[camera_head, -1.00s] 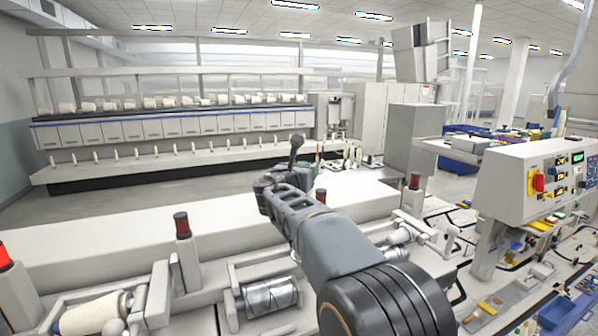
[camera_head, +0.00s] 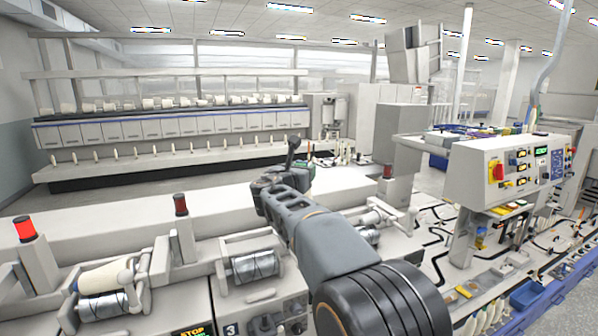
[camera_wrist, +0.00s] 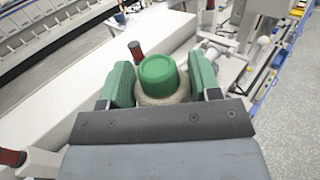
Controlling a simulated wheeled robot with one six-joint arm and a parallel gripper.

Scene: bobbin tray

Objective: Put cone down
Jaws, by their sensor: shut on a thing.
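In the wrist view, my gripper (camera_wrist: 160,85) has its two green jaws closed on either side of a cone (camera_wrist: 163,98). The cone has a round green end facing the camera and a beige wound body below it, mostly hidden by the jaws and the gripper's dark plate. In the head view, my gripper (camera_head: 286,183) is at the far end of my arm, above the long white machine top; the cone is too small and covered to make out clearly there.
Winding stations with a cream cone (camera_head: 104,277) and a dark drum (camera_head: 255,267) line the front. Red-topped lamps (camera_head: 181,204) stand up along the machine. A control box (camera_head: 505,172) is at right. The long white top (camera_head: 110,232) is bare.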

